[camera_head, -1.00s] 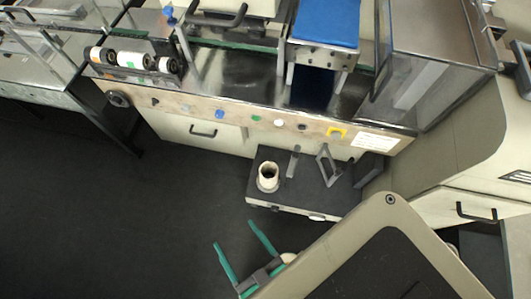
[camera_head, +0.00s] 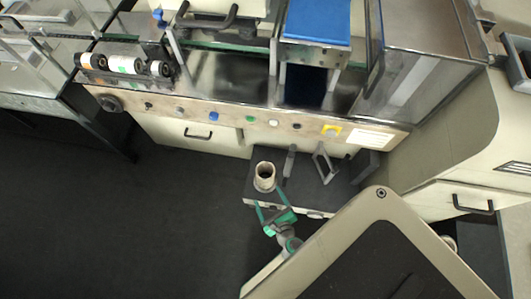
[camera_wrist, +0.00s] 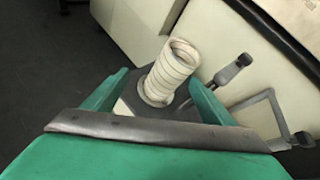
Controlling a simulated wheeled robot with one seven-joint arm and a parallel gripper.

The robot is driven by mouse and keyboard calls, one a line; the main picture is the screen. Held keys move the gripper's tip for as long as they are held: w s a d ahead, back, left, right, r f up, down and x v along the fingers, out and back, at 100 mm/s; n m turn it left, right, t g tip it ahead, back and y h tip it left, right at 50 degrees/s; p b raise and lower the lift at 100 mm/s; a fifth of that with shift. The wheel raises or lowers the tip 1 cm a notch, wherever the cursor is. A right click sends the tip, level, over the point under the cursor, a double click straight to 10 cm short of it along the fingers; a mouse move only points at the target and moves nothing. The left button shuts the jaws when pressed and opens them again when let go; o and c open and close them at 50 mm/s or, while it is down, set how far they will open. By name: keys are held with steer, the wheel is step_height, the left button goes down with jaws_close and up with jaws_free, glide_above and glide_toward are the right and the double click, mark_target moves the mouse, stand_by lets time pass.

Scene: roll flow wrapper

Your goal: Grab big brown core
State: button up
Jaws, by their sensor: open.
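The big core (camera_head: 264,177) is a pale cream, hollow cylinder with a brownish inside. It stands upright on the dark top of a low platform (camera_head: 312,200). In the wrist view the core (camera_wrist: 170,75) looks ribbed and rests on a wider round base. My gripper (camera_head: 269,197) is open, with its green fingers pointing at the core from the near side. In the wrist view my gripper's fingertips (camera_wrist: 158,80) lie left and right of the core's lower part. The core appears just ahead of them, and I cannot tell whether they touch it.
A grey upright post (camera_head: 289,162) and a grey triangular bracket (camera_head: 323,164) stand right of the core on the platform. The wrapper machine's control panel (camera_head: 230,118) rises behind. Small rolls (camera_head: 124,64) sit at upper left. The dark floor (camera_head: 120,220) at left is clear.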

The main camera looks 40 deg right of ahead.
mark_target(268, 181)
steer(key=w+d+m, duration=0.1)
steer(key=m, duration=0.1)
steer(key=w+d+f+m, duration=0.1)
steer(key=d+m, duration=0.1)
steer(key=shift+w+d+h, duration=0.3)
steer(key=shift+w+h, duration=0.05)
steer(key=shift+h, duration=0.05)
steer(key=x, duration=0.4)
steer(key=shift+w+d, duration=0.15)
steer(key=shift+w, duration=0.15)
steer(key=shift+r+x, duration=0.2)
steer(key=shift+x, duration=2.4)
steer(key=shift+d, duration=0.15)
steer(key=c, duration=1)
steer(key=shift+o, duration=0.2)
steer(key=shift+r+t, duration=0.1)
steer(key=shift+t, duration=0.2)
